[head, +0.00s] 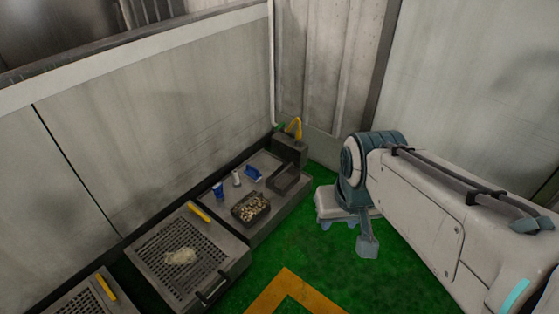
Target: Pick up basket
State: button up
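No single thing is clearly the basket. A small dark open container (250,208) filled with pale, lumpy pieces sits on the grey bench along the wall. A second dark container (283,180), seemingly empty, sits behind it to the right. A perforated metal tray (150,258) with a pale clump on it lies nearer, at the left. My gripper (366,246) appears at the lower end of my arm, right of the bench and apart from the containers. Its fingers are not clear enough to show whether they are open. I see nothing held in it.
A blue item (218,191), a small pale item (237,179) and another blue item (253,173) stand on the bench (272,226). A yellow hooked part (294,128) is at its far end. Walls close the left and back. Green floor (325,262) with an orange marking lies open in front.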

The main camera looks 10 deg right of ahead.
aim_at(256, 219)
jog(key=z, duration=0.55)
jog(key=i, duration=1.25)
jog(key=u, duration=0.3)
jog(key=i, duration=1)
jog(key=u, duration=0.7)
